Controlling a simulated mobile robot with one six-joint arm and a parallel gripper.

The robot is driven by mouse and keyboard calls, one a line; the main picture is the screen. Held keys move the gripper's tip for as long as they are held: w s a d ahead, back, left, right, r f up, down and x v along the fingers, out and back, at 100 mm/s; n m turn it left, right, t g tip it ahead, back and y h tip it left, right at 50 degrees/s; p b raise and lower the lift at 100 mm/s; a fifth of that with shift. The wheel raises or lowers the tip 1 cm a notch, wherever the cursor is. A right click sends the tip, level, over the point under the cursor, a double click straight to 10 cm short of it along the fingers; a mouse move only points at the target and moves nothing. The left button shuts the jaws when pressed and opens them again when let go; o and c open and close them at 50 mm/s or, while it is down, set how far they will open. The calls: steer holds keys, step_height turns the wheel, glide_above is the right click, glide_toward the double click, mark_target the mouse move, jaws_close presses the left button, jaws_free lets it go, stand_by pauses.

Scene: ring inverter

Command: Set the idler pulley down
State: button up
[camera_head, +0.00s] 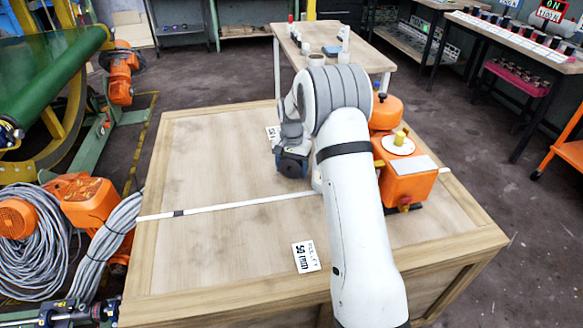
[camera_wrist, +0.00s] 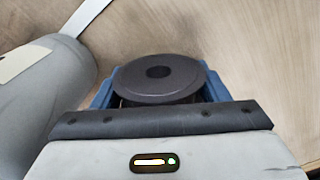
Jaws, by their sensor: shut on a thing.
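The idler pulley (camera_wrist: 150,86) is a dark grey disc with a round hole in its middle, seen in the wrist view. My gripper (camera_head: 292,163) is shut on it, with a blue finger on each side of the disc. In the head view the gripper is low over the middle of the wooden bench top (camera_head: 215,170), just beyond the white strip (camera_head: 245,205). The pulley is not clearly visible there, hidden by the gripper. I cannot tell whether its underside touches the wood.
An orange machine (camera_head: 410,184) with a yellow knob stands right of my arm. A "50 mm" label (camera_head: 306,257) lies at the front, and another label (camera_head: 272,132) partly shows behind the gripper. The left of the bench is clear apart from the strip.

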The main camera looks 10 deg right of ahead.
steer(key=shift+f, duration=0.15)
steer(key=o, duration=1.5)
